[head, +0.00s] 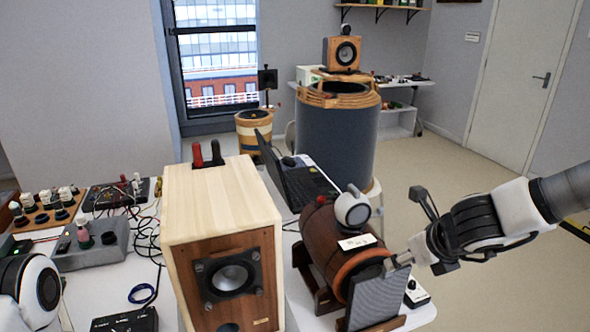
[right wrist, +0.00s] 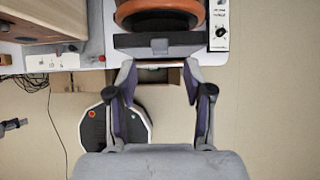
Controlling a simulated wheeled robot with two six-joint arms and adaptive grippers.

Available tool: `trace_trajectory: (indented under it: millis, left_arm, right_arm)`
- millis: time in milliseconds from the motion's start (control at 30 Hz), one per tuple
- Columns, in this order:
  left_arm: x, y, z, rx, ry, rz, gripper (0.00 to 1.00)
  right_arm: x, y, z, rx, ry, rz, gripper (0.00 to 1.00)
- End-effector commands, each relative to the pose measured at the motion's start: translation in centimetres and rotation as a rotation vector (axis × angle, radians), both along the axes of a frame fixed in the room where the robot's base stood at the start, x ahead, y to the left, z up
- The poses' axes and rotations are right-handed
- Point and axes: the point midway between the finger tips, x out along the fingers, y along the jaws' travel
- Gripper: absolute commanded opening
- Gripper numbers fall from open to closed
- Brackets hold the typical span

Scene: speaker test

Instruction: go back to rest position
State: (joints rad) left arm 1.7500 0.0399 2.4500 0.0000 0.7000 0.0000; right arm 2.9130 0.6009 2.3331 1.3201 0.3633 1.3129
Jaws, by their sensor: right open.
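My right gripper (head: 402,262) reaches in from the right in the head view, close to the upper right edge of a grey grille panel (head: 377,300). In the right wrist view the two fingers of the right gripper (right wrist: 159,68) are spread apart with nothing held between them. The panel's dark edge (right wrist: 184,41) lies just beyond the fingertips. I cannot tell whether a fingertip touches it. The panel stands tilted in front of a brown barrel-shaped speaker (head: 327,243) on a wooden cradle. My left gripper is not in view.
A light wooden box speaker (head: 222,200) stands left of the barrel, with a laptop (head: 298,183) behind. A small control box (head: 416,293) sits at the table's right edge. Cables and a grey device (head: 90,246) crowd the left. Open floor (head: 500,280) lies right of the table.

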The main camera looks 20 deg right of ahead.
Motion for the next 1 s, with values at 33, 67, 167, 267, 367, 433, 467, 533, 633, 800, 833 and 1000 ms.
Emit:
trace_trajectory:
  millis: [33, 67, 167, 267, 367, 433, 467, 533, 633, 800, 833, 1000]
  left_arm:
    - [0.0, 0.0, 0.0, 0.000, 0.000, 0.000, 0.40]
    - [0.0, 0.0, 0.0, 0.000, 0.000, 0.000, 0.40]
    - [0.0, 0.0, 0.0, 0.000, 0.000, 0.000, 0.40]
    - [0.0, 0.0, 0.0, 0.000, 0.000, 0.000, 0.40]
    - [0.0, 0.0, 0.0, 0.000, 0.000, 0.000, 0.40]
    - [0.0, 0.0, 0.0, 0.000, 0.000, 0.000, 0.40]
    - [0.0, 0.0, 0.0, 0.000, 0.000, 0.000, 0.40]
    - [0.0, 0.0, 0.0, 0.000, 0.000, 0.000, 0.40]
    - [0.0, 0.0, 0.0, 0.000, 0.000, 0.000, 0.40]
    - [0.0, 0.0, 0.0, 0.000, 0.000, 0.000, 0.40]
    - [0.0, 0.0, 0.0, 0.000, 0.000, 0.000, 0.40]
    - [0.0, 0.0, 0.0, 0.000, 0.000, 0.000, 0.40]
  right_arm:
    - [0.0, 0.0, -0.3, 0.000, 0.006, 0.000, 0.51]
    - [-0.1, 0.0, -0.7, 0.000, 0.015, 0.000, 0.51]
    - [-1.1, 0.0, -4.2, -0.019, 0.104, 0.006, 0.51]
    - [-3.8, 0.2, -10.8, -0.085, 0.285, 0.038, 0.51]
    - [-8.4, 0.5, -18.1, -0.214, 0.484, 0.192, 0.51]
    - [-11.6, 0.5, -22.1, -0.324, 0.592, 0.393, 0.51]
    - [-13.0, 0.6, -23.6, -0.365, 0.631, 0.496, 0.51]
    - [-15.9, 0.9, -26.5, -0.450, 0.700, 0.758, 0.51]
    - [-19.6, 1.7, -29.8, -0.536, 0.743, 1.179, 0.51]
    - [-24.2, 4.5, -33.7, -0.617, 0.604, 1.981, 0.51]
    - [-24.4, 5.1, -34.0, -0.634, 0.544, 2.113, 0.51]
    - [-23.1, 8.3, -34.2, -0.793, 0.138, 2.666, 0.51]
